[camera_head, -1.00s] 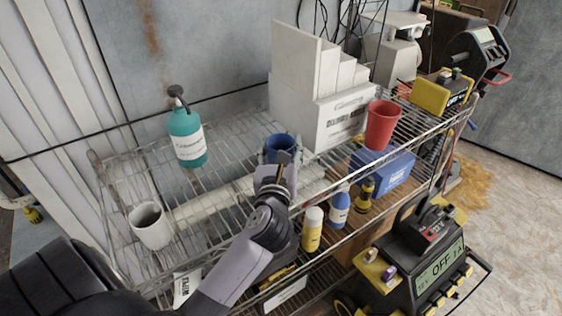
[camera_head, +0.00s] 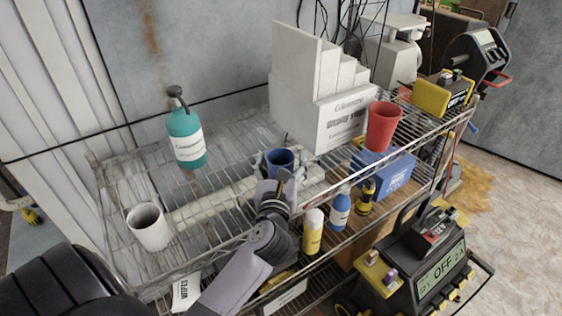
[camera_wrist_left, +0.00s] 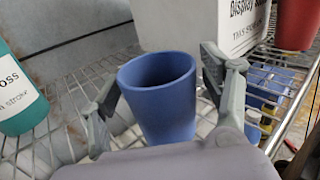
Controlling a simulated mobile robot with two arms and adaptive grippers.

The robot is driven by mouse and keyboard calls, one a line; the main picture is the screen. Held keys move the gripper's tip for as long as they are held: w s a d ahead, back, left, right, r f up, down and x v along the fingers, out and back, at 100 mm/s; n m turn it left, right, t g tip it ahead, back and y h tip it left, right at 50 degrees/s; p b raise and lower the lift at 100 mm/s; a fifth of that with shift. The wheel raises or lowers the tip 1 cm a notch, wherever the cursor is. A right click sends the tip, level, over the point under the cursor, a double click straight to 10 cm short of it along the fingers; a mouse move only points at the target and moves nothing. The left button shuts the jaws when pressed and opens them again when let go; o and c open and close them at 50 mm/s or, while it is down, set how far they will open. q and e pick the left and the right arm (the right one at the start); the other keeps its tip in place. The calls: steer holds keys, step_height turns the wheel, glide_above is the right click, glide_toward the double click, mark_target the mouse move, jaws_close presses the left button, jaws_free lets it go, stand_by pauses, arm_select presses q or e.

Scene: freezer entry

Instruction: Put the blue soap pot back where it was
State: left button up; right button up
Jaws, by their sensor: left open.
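The blue pot (camera_head: 281,161) stands upright on the top wire shelf (camera_head: 224,141), in front of the white stepped box. In the left wrist view the blue pot (camera_wrist_left: 158,100) is between the two fingers of my left gripper (camera_wrist_left: 160,92). The fingers are open, with a gap to the pot visible on each side. In the head view my left gripper (camera_head: 278,163) reaches in from the front of the shelf, and its fingers are small beside the pot. My right gripper is not in view.
A teal pump bottle (camera_head: 186,135) and a white cup (camera_head: 149,226) stand to the left on the shelf. A white stepped box (camera_head: 340,120) is behind the pot, with a red cup (camera_head: 382,126) to its right. Smaller bottles (camera_head: 313,231) stand below. Bare wire shelf lies left of the pot.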

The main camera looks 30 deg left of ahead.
arm_select(q)
steer(key=shift+r, duration=0.25)
steer(key=shift+s+d+f, duration=0.2)
steer(key=shift+s, duration=0.05)
steer(key=b+v, duration=0.2)
steer(key=v, duration=0.8)
steer(key=shift+s+d+r+b, duration=0.1)
steer(key=shift+s+b, duration=0.2)
steer(key=shift+s, duration=0.05)
steer(key=shift+s+d+r, duration=0.1)
steer(key=shift+s+d, duration=0.05)
steer(key=shift+s, duration=0.15)
